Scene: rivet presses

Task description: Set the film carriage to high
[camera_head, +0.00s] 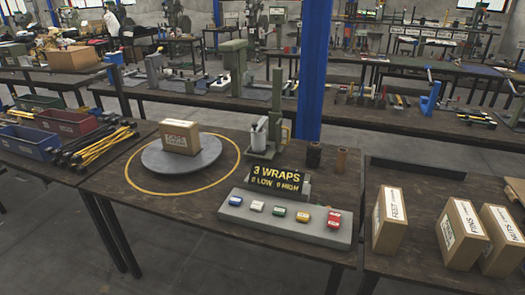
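A stretch-wrapping station stands on the dark middle table. An upright grey-green mast (276,98) rises behind the display. A pale cylinder (258,139), which looks like the film roll on its carriage, sits low beside the mast. The black display (277,178) reads "3 WRAPS, 0 LOW, 0 HIGH" in yellow. In front lies a grey control panel (260,229) with a row of blue (236,200), white (257,206), green (279,211), yellow (303,216) and red (334,218) buttons. Their labels are too small to read. Neither gripper is in view.
Two brown rolls (314,155) stand right of the mast. Labelled boxes (391,220) stand on the right table. Bins (27,142) and tools crowd the left table.

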